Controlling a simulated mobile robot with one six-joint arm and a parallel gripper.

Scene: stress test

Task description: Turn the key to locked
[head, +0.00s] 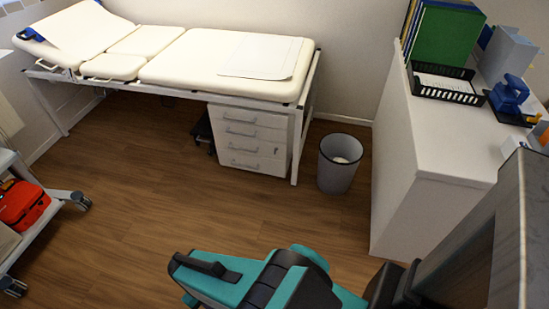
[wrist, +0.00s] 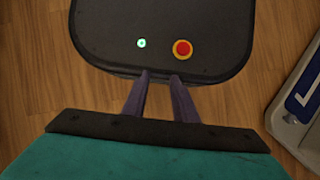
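No key can be made out in either view. A white drawer cabinet (head: 248,145) with several drawers and bar handles stands under the examination couch; its drawers look closed, and any lock on it is too small to tell. My gripper (wrist: 160,77) shows in the wrist view with its two dark fingers apart and nothing between them. It points down over the floor and a dark rounded panel with a red button and a small green light. My teal arm shows at the bottom of the head view, far from the cabinet.
A cream examination couch (head: 190,55) stands along the back wall. A grey waste bin (head: 340,165) stands right of the cabinet. A white counter (head: 420,150) is at right, a trolley with a red bag (head: 22,204) at left. The wooden floor (head: 150,190) between is clear.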

